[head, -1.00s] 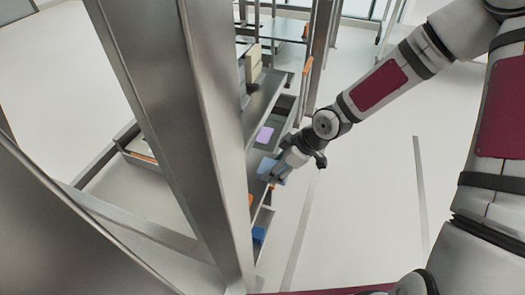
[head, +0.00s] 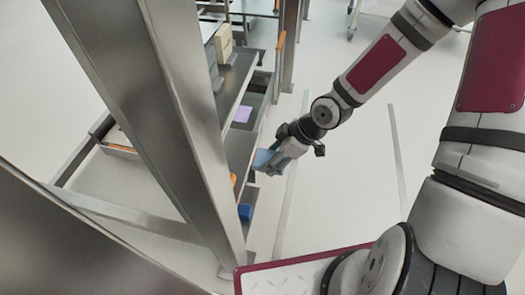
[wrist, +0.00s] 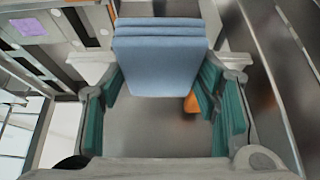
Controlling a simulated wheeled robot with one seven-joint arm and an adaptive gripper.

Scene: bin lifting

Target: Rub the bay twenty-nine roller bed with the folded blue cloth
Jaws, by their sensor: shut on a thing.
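A folded light blue cloth (wrist: 158,58) is held between the two fingers of my gripper (wrist: 162,75), which have teal pads. In the head view, the cloth (head: 263,159) hangs at the end of my gripper (head: 276,157), beside the open side of a metal rack. My gripper is shut on the cloth. A grey metal surface (wrist: 150,130) lies behind the cloth in the wrist view. I see no bay number and cannot make out which level is the roller bed. Whether the cloth touches a surface cannot be told.
A purple flat item (head: 243,114) lies on a rack level; beige boxes (head: 223,43) stand higher. A blue bin (head: 245,212) and an orange item (head: 233,180) sit low. A thick rack post (head: 150,130) hides part of the rack.

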